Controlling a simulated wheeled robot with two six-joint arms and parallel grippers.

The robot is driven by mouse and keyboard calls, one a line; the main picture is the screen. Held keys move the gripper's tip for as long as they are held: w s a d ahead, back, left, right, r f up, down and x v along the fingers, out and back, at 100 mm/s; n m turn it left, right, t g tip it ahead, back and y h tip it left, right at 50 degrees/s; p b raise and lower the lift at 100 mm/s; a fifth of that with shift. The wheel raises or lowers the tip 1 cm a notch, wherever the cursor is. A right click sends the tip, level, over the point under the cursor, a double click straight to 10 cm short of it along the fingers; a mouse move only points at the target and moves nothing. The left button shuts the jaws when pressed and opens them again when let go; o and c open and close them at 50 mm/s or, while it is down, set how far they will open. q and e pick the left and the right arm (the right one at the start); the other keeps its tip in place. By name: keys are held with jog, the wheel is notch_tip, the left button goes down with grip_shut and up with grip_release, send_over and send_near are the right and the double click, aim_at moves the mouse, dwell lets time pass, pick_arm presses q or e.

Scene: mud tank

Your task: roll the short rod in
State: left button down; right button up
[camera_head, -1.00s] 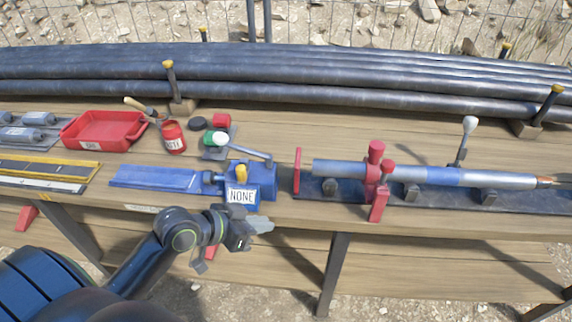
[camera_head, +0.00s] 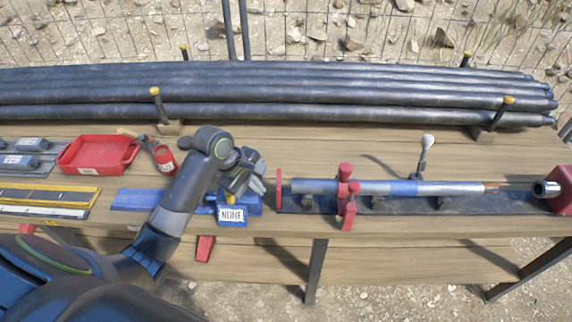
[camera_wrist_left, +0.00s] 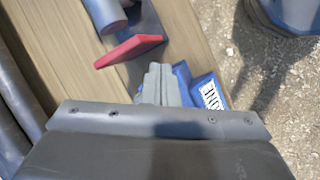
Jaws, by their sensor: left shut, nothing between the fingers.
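A grey rod with a blue band (camera_head: 405,187) and a copper-coloured tip lies along a dark rail (camera_head: 445,202) on the bench. It passes through a red clamp (camera_head: 347,190). A red upright plate (camera_head: 279,190) stands at its left end. In the left wrist view the plate (camera_wrist_left: 130,50) and the rod's grey end (camera_wrist_left: 108,14) show at the top. My left gripper (camera_head: 258,187) is shut and empty, over the blue vise labelled NONE (camera_head: 232,216), just left of the plate. My right gripper is out of view.
A red block (camera_head: 564,190) with a metal socket (camera_head: 545,188) stands beyond the rod's copper tip, with a gap between. A white-knobbed lever (camera_head: 427,142) rises behind the rail. Long dark pipes (camera_head: 300,95) line the back. A red tray (camera_head: 98,154) and red can (camera_head: 165,160) stand left.

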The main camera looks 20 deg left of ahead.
aim_at(315, 181)
pick_arm(q)
jog(key=w+r+n+g+p, duration=0.2)
jog(key=w+r+n, duration=0.4)
jog(key=r+n, duration=0.15)
jog(key=d+x, duration=0.1)
jog(key=x, duration=0.8)
jog(key=shift+d+h+p, duration=0.15)
jog(key=shift+h+p, duration=0.15)
jog(key=shift+w+m, duration=0.2)
jog(key=shift+m, duration=0.05)
jog(key=d+p, duration=0.1)
jog(key=d, duration=0.1)
jog(key=w+d+p, duration=0.1)
jog(key=d, duration=0.1)
jog(key=w+d+p, duration=0.1)
jog(key=d, duration=0.2)
jog(key=shift+w+d+r, duration=0.1)
jog(key=shift+w+r, duration=0.15)
jog(key=w+d, duration=0.1)
jog(key=d, duration=0.2)
jog(key=w+d, duration=0.1)
jog(key=d, duration=0.2)
jog(key=w+d, duration=0.1)
jog(key=d, duration=0.3)
jog(key=shift+w+f, duration=0.25)
jog(key=shift+w, duration=0.15)
jog(key=shift+r+p, duration=0.1)
jog(key=shift+p, duration=0.25)
